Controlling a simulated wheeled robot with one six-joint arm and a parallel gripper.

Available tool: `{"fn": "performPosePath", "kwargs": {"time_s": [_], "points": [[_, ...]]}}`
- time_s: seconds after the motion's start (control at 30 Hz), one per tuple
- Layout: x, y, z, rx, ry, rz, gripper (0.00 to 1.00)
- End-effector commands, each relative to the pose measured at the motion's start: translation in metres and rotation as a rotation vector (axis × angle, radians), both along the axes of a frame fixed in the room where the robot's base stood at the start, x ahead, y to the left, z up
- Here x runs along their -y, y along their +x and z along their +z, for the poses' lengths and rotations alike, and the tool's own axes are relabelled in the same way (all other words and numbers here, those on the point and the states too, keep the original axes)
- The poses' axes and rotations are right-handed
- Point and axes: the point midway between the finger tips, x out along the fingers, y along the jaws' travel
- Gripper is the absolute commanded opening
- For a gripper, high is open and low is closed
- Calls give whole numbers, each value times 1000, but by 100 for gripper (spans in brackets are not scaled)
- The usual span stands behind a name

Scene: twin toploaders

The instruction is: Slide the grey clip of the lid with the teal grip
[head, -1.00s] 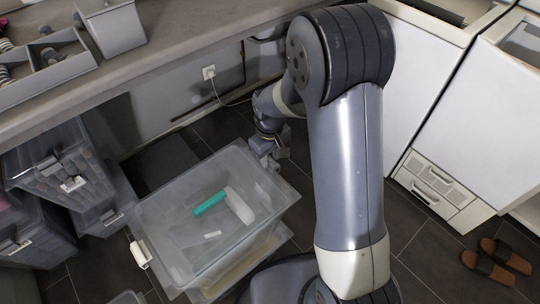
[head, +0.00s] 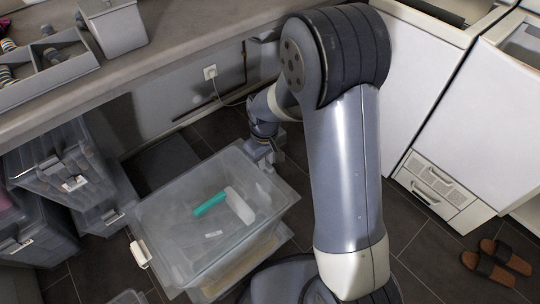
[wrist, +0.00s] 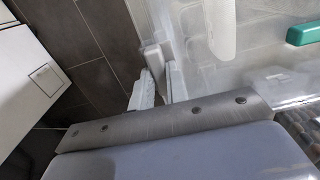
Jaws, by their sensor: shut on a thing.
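A translucent tub (head: 165,255) with a clear lid (head: 160,190) stands on the floor. A teal grip (head: 210,204) shows at the lid, and in the wrist view its end (wrist: 304,34) is at the upper right. My gripper (head: 268,158) is low at the tub's far right edge. In the wrist view my gripper (wrist: 160,80) is shut on a pale grey piece, seemingly the grey clip (wrist: 153,54), beside the clear wall. The fingers partly hide the clip. In the head view my wrist hides it.
A white clip (head: 140,254) is on the tub's left side. A long white piece (head: 240,205) lies beside the teal grip. Stacked translucent boxes (head: 60,160) stand left, under the counter (head: 190,45). White machines (head: 440,110) and slippers (head: 497,262) are at right.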

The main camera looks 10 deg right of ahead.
Motion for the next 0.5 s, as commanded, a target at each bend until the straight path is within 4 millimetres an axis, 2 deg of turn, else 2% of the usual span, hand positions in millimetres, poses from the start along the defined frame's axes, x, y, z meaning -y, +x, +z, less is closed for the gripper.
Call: {"fn": "performPosePath", "kwargs": {"time_s": [0.2, 0.23, 0.5], "points": [[-1, -2, -2, -6, 1, -3, 0], [-1, -2, -2, -6, 1, -3, 17], [0, -2, -2, -6, 0, -3, 38]]}}
